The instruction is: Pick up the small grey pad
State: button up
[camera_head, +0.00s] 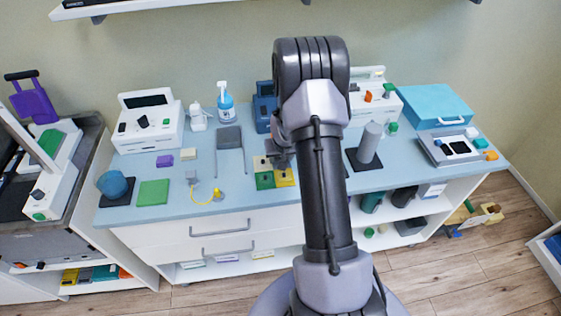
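A flat grey pad-like piece (229,138) lies on the blue-grey counter (225,208), with thin grey legs running toward the front. A much smaller grey piece (192,176) stands to its lower left. I cannot tell for certain which one is the small grey pad. My gripper (277,153) is only partly visible, dark, to the left of my arm and over or near the coloured squares. It is right of both grey pieces and apart from them. My arm hides part of the counter, and the fingertips are too unclear to show their opening.
Beige, green and yellow squares (264,181) lie beneath my gripper. A white device (147,120) and a spray bottle (225,101) stand behind.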

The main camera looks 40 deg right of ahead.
jog(key=c, duration=0.6)
jog(key=shift+r, duration=0.1)
jog(key=shift+r, duration=0.3)
notch_tip(320, 180, up, 3)
jog(key=shift+a+r+p, duration=0.1)
jog(key=shift+a+p, duration=0.05)
jog(key=shift+p, duration=0.65)
jog(key=a+b, duration=0.1)
jog(key=a, duration=0.1)
jog(key=a+b, duration=0.1)
jog(key=a, duration=0.2)
jog(key=a+b, duration=0.1)
jog(key=a, duration=0.1)
jog(key=shift+w+a+f, duration=0.25)
jog(key=shift+f, duration=0.15)
jog(key=a+b, duration=0.1)
jog(key=a, duration=0.1)
jog(key=a+r+b, duration=0.1)
jog(key=a, duration=0.2)
jog(key=a+b, duration=0.1)
jog(key=a, duration=0.1)
jog(key=shift+a+r, duration=0.3)
jog(key=shift+a, duration=0.05)
jog(key=shift+a+r, duration=0.1)
jog(key=shift+a, duration=0.15)
